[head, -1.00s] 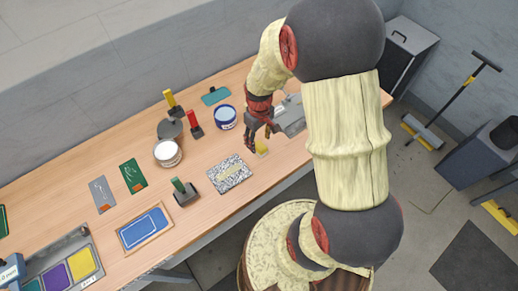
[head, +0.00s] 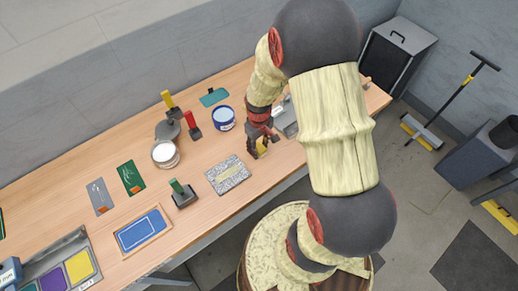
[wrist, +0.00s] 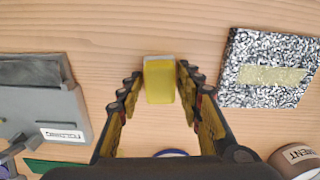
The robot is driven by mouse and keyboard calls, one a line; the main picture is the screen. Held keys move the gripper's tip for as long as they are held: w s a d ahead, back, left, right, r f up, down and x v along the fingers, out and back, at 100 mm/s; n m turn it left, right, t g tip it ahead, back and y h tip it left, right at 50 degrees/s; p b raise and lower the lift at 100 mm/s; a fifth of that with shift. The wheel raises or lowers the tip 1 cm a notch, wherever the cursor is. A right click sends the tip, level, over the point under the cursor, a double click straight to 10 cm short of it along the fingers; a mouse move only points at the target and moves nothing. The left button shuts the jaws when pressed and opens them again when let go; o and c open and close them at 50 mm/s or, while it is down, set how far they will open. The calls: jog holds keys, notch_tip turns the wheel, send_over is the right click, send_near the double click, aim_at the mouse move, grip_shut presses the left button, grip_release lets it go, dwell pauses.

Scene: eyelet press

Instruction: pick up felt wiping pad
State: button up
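The felt wiping pad (wrist: 160,82) appears to be the small yellow block with a pale grey edge, lying on the wooden bench. In the wrist view it sits between the two fingertips of my gripper (wrist: 159,72). The fingers are open, one on each side of it. The right finger looks very close to its side; I cannot tell whether either finger touches. In the head view my gripper (head: 260,150) points down at the pad (head: 262,147), and the fingers partly hide it.
A speckled black-and-white slab (wrist: 268,66) with a yellowish strip lies to the right in the wrist view. A grey labelled box (wrist: 45,100) stands to the left. The bench's front edge is close.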

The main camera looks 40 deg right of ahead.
aim_at(259, 146)
jog(key=c, duration=0.6)
jog(key=shift+c, duration=0.7)
jog(key=shift+r, duration=0.45)
notch_tip(259, 146, up, 2)
jog(key=shift+w+r, duration=0.1)
jog(key=s+a+r+p, duration=0.2)
jog(key=s+a+r, duration=0.1)
jog(key=s+r, duration=0.7)
jog(key=shift+s, duration=1.9)
jog(key=shift+a, duration=0.1)
